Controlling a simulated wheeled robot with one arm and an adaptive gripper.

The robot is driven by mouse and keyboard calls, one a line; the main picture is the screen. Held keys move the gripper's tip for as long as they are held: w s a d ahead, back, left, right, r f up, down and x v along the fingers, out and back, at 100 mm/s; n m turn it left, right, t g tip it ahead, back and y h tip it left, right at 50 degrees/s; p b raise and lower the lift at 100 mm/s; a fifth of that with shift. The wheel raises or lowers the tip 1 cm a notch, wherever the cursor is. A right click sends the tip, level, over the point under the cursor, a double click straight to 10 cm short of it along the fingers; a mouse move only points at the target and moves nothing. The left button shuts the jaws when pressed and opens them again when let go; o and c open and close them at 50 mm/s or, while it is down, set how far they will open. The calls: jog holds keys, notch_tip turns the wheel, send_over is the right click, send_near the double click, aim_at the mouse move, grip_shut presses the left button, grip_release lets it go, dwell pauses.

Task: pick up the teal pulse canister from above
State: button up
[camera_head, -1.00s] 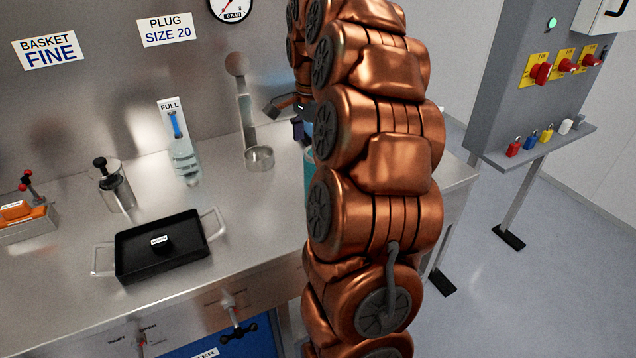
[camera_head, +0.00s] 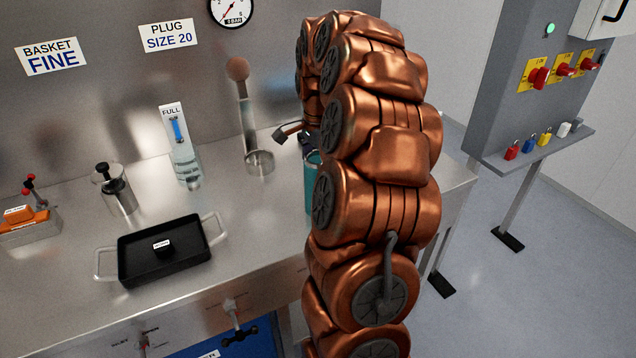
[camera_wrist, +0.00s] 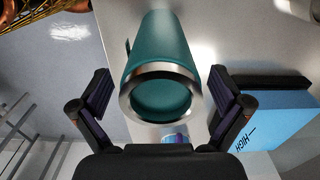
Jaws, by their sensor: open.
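The teal pulse canister (camera_wrist: 162,55) stands in the middle of the wrist view, with a shiny metal rim around its top. My gripper (camera_wrist: 160,95) is open, with one dark finger on each side of the canister's rim; no contact shows. In the head view the canister (camera_head: 311,185) is a teal strip at the right of the bench, mostly hidden behind my copper arm. One part of my gripper (camera_head: 290,132) shows above it there, and the rest is hidden.
A blue box marked HIGH (camera_wrist: 275,110) lies right of the canister in the wrist view. A lock stand (camera_head: 530,90) is at right.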

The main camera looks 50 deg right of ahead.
jog(key=shift+f, duration=1.25)
jog(key=c, duration=1.6)
jog(key=shift+o, duration=0.2)
